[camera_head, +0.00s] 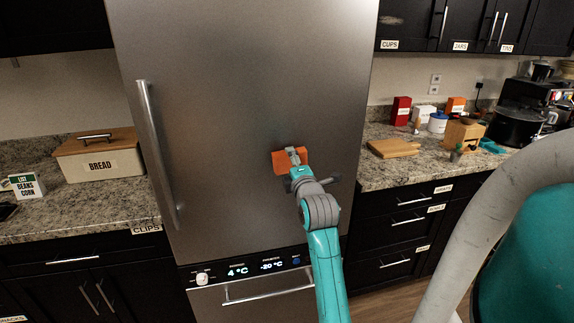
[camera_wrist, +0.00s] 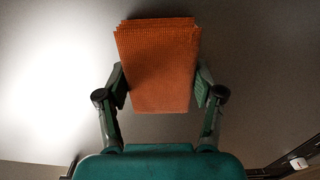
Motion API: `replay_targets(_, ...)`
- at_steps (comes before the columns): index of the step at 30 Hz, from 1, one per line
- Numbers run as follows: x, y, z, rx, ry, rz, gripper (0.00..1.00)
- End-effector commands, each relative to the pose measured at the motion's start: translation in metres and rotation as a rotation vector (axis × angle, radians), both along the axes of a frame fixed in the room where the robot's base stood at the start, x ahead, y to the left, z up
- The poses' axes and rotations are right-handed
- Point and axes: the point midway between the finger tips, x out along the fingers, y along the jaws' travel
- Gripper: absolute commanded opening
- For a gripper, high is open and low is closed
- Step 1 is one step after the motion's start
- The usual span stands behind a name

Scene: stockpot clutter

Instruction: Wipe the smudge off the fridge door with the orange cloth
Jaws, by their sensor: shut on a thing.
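The orange cloth (camera_head: 277,163) is in my gripper (camera_head: 292,158), in front of the steel fridge door (camera_head: 235,80). In the wrist view the cloth (camera_wrist: 157,65) is a folded, layered pad, and the two fingers of my gripper (camera_wrist: 160,88) press on its left and right sides. The cloth is against or very near the lower right part of the door; I cannot tell if it touches. No smudge is clear on the door in either view. The cloth and gripper hide the patch behind them.
The fridge's long handle (camera_head: 158,150) stands out at the door's left. A display panel (camera_head: 250,268) and a lower drawer handle (camera_head: 268,291) lie below. A bread box (camera_head: 98,160) stands on the left counter; a cutting board (camera_head: 393,148) and black pot (camera_head: 517,126) are on the right counter.

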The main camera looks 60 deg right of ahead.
Motion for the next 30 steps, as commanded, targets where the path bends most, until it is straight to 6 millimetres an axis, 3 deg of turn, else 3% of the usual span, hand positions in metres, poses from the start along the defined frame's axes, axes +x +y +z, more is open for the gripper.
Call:
replay_targets(9,-0.017,-0.017,0.000,0.000,0.000,-0.002,0.39)
replay_targets(16,-0.020,-0.018,0.000,0.000,0.000,0.000,0.39)
replay_targets(30,0.005,0.001,0.000,0.000,0.000,0.002,0.39)
